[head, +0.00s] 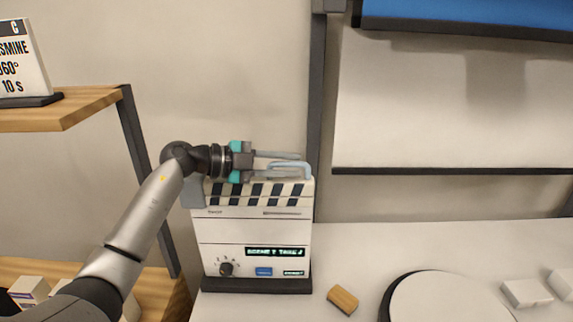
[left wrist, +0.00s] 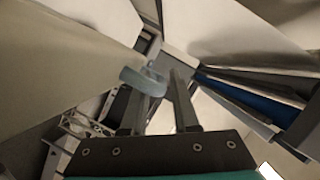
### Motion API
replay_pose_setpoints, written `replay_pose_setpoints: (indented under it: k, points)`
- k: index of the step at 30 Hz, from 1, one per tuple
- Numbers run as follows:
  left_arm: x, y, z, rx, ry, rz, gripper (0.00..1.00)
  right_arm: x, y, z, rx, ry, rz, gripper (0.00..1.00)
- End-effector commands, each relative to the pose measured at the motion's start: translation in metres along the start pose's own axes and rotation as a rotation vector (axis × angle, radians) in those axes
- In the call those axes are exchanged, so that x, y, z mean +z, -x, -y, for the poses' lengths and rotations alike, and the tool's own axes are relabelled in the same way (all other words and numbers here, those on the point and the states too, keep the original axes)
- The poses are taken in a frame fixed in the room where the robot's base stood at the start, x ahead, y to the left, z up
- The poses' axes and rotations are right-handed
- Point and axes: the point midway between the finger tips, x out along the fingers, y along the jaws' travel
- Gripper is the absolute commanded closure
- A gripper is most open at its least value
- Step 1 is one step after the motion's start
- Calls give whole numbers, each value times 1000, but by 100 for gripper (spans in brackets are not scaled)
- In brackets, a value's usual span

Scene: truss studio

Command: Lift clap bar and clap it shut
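The clapper unit (head: 253,228) is a white box on a dark base, with a knob, a blue button and small lit displays. Its black-and-white striped clap bar (head: 258,191) lies level along the top, with a grey bracket at the left end. A pale blue handle (head: 307,167) rises from the bar's right end. My left gripper (head: 292,164) reaches in from the left just above the bar, fingers apart at the handle. In the left wrist view the handle (left wrist: 143,80) overlaps one fingertip; whether they touch is unclear. My right gripper is not in view.
A small wooden block (head: 342,299) and a round white disc (head: 446,300) lie on the white table (head: 355,245) to the right. A wooden shelf (head: 60,112) with a sign stands at the left. A dark post (head: 316,110) rises behind the clapper.

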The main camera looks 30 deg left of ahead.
Motion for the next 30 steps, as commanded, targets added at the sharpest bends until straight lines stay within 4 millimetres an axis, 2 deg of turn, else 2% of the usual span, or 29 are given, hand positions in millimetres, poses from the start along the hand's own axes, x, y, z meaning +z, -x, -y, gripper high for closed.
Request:
replay_pose_setpoints:
  k: [3, 11, 30]
  points:
    - [0, 0, 0, 0, 0, 0, 73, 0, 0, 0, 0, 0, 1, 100]
    - [0, 0, 0, 0, 0, 0, 100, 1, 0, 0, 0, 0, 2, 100]
    - [0, 1, 0, 0, -2, 0, 100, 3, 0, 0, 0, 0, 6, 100]
